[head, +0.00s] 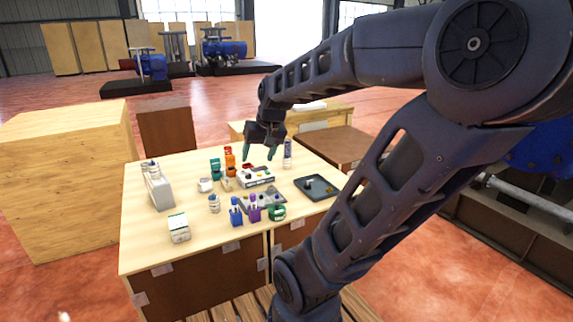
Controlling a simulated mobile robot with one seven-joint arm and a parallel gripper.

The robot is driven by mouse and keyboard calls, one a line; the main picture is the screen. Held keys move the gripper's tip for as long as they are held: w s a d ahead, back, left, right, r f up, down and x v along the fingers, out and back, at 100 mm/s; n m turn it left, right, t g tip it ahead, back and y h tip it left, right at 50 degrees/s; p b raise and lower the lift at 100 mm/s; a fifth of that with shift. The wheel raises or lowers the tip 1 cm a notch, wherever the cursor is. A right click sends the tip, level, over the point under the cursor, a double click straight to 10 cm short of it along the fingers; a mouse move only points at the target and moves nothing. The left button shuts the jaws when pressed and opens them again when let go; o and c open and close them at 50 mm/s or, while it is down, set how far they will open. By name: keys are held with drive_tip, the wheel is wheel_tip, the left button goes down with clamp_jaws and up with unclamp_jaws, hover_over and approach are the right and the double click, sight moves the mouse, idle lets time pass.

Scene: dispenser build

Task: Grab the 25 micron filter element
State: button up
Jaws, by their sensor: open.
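Several small items stand on the light wooden table (150,248), but their labels are too small to read. I cannot tell which one is the 25 micron filter element. My gripper (260,157) is open, pointing down above the back middle of the table. It appears empty, over or just behind a white box-like unit (257,178). Orange items (230,165) and teal items (214,169) stand to its left, and a tall white-and-blue bottle (287,155) to its right. A white cylinder (205,185) and a white jar with blue marking (214,204) stand further left and nearer.
A dark tray (325,193) lies at the table's right. Blue (236,217) and purple (254,214) holders and a green ring-like item (277,213) stand at the front. A white carton (179,229) and a grey-white holder (162,193) stand left. The front-left tabletop is clear.

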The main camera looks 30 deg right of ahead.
drive_tip(key=w+d+f+m, duration=0.1)
drive_tip(key=w+d+f, duration=0.1)
drive_tip(key=w, duration=0.3)
drive_tip(key=w+d+f+m, duration=0.1)
drive_tip(key=w+d+f, duration=0.15)
drive_tip(key=w, duration=0.35)
drive_tip(key=m+h, duration=0.6)
approach(286, 158)
drive_tip(key=shift+x, duration=5.8)
drive_tip(key=shift+c, duration=0.2)
drive_tip(key=c, duration=1)
